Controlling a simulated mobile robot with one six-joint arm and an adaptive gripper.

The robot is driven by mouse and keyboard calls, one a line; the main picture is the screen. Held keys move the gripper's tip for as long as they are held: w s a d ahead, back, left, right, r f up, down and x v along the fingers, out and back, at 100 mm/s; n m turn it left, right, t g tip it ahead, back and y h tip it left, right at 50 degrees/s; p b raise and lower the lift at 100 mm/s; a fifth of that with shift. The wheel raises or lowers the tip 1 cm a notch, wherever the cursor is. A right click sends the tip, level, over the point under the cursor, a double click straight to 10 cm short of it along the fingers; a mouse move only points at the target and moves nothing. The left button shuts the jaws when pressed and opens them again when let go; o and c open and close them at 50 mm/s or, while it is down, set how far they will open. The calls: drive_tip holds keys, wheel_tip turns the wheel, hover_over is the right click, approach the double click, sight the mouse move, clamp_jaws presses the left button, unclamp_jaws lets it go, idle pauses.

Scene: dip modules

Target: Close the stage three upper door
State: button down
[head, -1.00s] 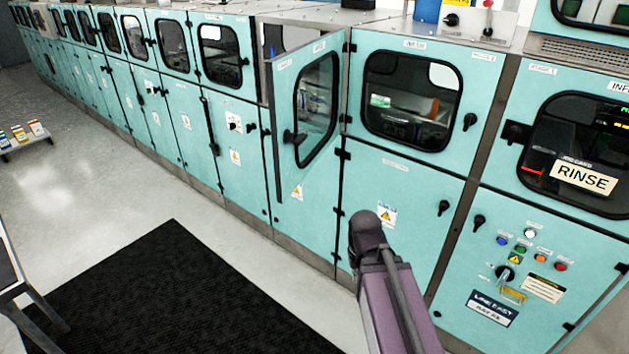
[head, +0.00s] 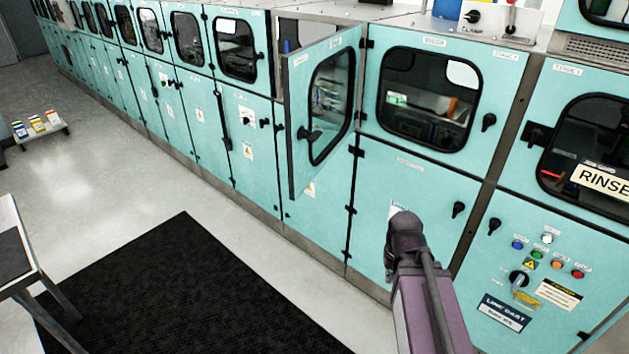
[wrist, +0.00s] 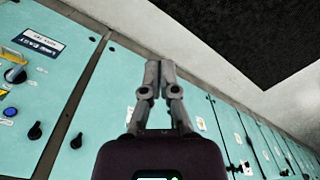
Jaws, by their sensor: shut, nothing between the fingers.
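A teal upper door (head: 301,133) with a dark-framed window and a black handle stands swung open from the machine line in the head view, hinged on its right side. Its label is too small to read, so I cannot tell its stage number. My gripper shows in the wrist view (wrist: 159,75), its two fingers together and empty, in front of the lower teal panels. In the head view only my arm shows, right of the open door and below it; my fingers are hidden there. My gripper is apart from the door.
A closed upper door (head: 425,97) is right of the open one. A panel with buttons and a RINSE sign (head: 603,180) is further right. A black mat (head: 190,290) covers the floor in front. A table (head: 25,265) stands at left, and a low stand (head: 40,132) holds small boxes.

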drive_tip(key=w+a+f+t+y+b, duration=0.1)
drive_tip(key=w+a+y+b, duration=0.1)
drive_tip(key=w+a+y, duration=0.3)
drive_tip(key=m+t+y+b, duration=0.5)
drive_tip(key=t+y+b, duration=0.15)
drive_tip(key=y, duration=0.45)
approach(305, 177)
drive_tip(key=v, duration=0.6)
drive_tip(key=shift+d, duration=0.2)
drive_tip(key=shift+w+a+f+g, duration=0.1)
drive_tip(key=shift+w+a+g, duration=0.05)
drive_tip(key=shift+g, duration=0.1)
drive_tip(key=x, duration=1.3)
drive_tip(key=shift+w+a, duration=0.15)
drive_tip(key=shift+a, duration=0.2)
